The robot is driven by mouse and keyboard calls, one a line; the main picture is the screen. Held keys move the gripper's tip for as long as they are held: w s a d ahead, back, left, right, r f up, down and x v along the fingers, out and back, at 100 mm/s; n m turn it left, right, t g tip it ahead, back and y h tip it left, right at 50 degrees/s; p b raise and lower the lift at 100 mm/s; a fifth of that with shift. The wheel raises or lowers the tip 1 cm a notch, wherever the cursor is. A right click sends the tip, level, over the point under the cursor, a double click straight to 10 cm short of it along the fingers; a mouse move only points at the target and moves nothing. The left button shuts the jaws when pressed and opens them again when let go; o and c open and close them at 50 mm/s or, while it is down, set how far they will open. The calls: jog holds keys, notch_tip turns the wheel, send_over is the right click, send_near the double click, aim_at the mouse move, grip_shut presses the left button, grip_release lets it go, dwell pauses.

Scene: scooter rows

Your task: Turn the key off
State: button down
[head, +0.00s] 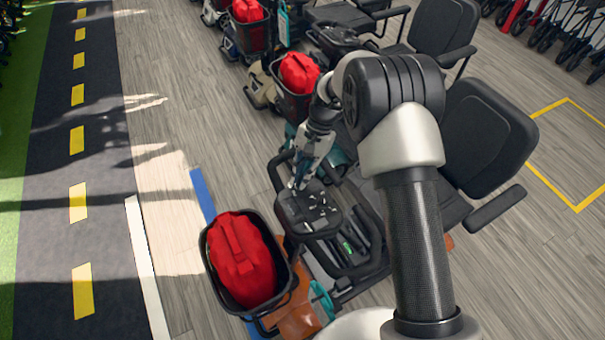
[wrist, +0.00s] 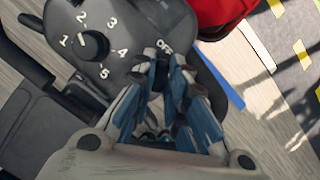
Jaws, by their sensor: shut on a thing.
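The scooter's dark grey console (head: 318,218) is below my gripper (head: 297,184) in the head view. In the wrist view, the console (wrist: 130,18) carries a black speed dial (wrist: 94,45) with white numbers 1 to 5. A white "off" label (wrist: 163,45) shows just beyond the fingertips. My gripper (wrist: 168,62) has its blue-and-black fingers close together at the console, beside this label. It is shut on what appears to be the key, which the fingers hide. The key's turn angle cannot be seen.
A front basket (head: 207,262) holds a red bag (head: 243,262) beside the console. The scooter's black seat (head: 490,130) and armrest (head: 497,208) are at the right. More scooters stand behind.

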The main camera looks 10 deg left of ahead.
jog(key=c, duration=1.6)
grip_release()
jog(key=v, duration=1.2)
